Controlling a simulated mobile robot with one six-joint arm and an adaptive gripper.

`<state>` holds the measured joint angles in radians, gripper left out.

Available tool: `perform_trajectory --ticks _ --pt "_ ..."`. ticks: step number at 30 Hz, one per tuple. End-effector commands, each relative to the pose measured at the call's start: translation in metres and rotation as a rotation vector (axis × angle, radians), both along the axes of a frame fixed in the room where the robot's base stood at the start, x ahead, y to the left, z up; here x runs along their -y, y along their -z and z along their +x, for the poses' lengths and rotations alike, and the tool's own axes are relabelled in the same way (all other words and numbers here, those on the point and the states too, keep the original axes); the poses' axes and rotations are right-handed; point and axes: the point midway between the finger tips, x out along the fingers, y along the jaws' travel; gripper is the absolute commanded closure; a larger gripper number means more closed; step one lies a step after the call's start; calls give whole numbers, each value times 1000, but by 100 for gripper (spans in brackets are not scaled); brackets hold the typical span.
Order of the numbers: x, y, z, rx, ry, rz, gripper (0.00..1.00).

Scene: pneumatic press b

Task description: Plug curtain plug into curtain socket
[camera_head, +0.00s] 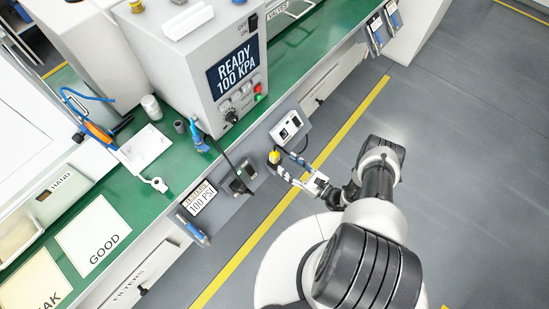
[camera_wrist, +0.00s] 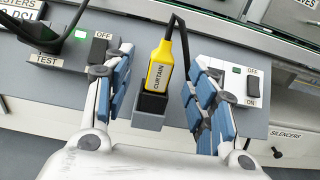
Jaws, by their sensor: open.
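The curtain plug (camera_wrist: 159,72) is a yellow block labelled CURTAIN, with a black cable from its top. Its lower end is in a dark grey holder (camera_wrist: 148,121) on the grey panel; it also shows in the head view (camera_head: 274,157). My gripper (camera_wrist: 157,78) is open, with one blue-padded finger on each side of the plug and visible gaps between. My gripper also shows in the head view (camera_head: 288,170). A white box (camera_head: 290,128) with dark openings is on the panel nearby. No socket label is readable, so I cannot tell which opening is the curtain socket.
A white OFF/ON switch box (camera_wrist: 236,82) is close to the right finger. A TEST switch box (camera_wrist: 92,52) with a green light is close to the left finger. The press (camera_head: 205,70) reads READY 100 KPA. The floor beyond the yellow line is clear.

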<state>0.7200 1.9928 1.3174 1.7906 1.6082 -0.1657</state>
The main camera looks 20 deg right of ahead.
Motion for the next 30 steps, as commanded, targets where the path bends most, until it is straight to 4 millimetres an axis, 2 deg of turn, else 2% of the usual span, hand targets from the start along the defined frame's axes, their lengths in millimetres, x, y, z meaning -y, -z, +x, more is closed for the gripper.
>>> perform_trajectory --ticks 3,11,18,28,30 --pt "-12 1 15 -1 -4 1 48" --pt "-22 2 31 1 -3 -1 48" --pt "-40 5 61 0 -4 0 48" --pt "-44 4 68 -1 0 1 48" --pt "-44 4 68 -1 0 1 52"
